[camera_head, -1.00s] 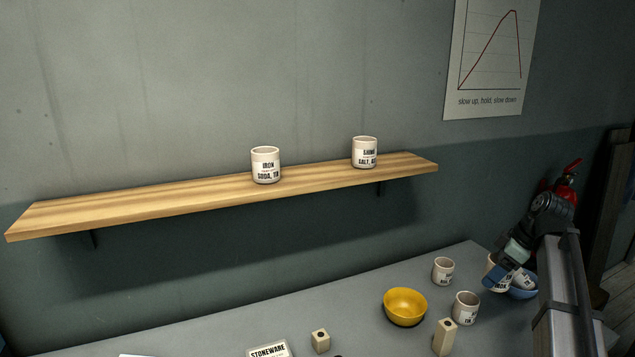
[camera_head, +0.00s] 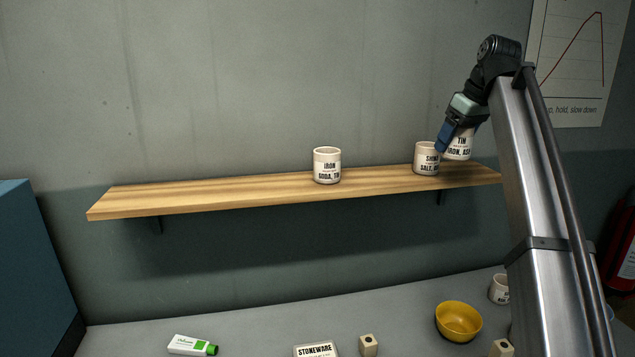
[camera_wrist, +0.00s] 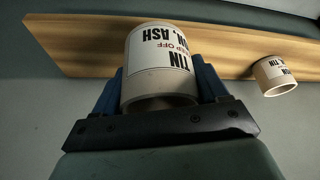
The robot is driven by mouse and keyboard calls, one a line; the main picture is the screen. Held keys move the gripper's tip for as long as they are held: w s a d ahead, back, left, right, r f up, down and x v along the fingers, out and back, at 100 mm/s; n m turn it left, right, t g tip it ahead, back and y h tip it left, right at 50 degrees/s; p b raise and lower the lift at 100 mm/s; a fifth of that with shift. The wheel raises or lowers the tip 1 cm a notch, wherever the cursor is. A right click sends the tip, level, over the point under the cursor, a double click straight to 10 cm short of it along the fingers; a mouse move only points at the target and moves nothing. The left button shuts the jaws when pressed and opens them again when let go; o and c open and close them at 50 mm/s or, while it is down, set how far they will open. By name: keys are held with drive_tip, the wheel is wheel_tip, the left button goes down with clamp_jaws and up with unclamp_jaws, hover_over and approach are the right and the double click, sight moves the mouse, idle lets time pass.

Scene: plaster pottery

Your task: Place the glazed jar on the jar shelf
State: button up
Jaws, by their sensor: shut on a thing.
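My gripper (camera_head: 456,134) is shut on a white jar (camera_head: 460,147) labelled TIN and IRON, ASH, at the right end of the wooden jar shelf (camera_head: 230,191). In the wrist view my gripper (camera_wrist: 160,88) has its blue fingers on both sides of this jar (camera_wrist: 160,60), whose label appears upside down. In the head view the held jar looks upright, just right of and partly behind the SHINO jar (camera_head: 426,160). I cannot tell whether its base touches the shelf.
An IRON jar (camera_head: 327,166) stands mid-shelf; the shelf's left half is bare. On the table below are a yellow bowl (camera_head: 458,321), another white jar (camera_head: 499,289), a STONEWARE card (camera_head: 316,350), small blocks and a white-green tube (camera_head: 192,345). My arm hides the right side.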

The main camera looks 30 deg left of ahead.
drive_tip(key=s+a+r+n, duration=0.1)
drive_tip(key=s+a, duration=0.2)
drive_tip(key=a, duration=0.4)
drive_tip(key=s+a+r+n+g, duration=0.1)
drive_tip(key=s+a, duration=0.2)
drive_tip(key=a, duration=0.4)
drive_tip(key=s+a+r, duration=0.1)
drive_tip(key=s+a, duration=0.2)
drive_tip(key=a, duration=0.4)
drive_tip(key=s+a+r+n+g, duration=0.1)
drive_tip(key=s+a+r+n, duration=0.25)
drive_tip(key=s+a, duration=1.7)
drive_tip(key=m, duration=0.1)
hover_over(153, 200)
drive_tip(key=w+a, duration=0.2)
drive_tip(key=w, duration=0.1)
wheel_tip(153, 200, down, 3)
drive_tip(key=shift+y, duration=0.3)
drive_tip(key=shift+w+a+f, duration=0.1)
drive_tip(key=shift+a+f, duration=0.05)
drive_tip(key=shift+f, duration=4.95)
drive_tip(key=shift+f, duration=0.1)
drive_tip(key=o, duration=1.1)
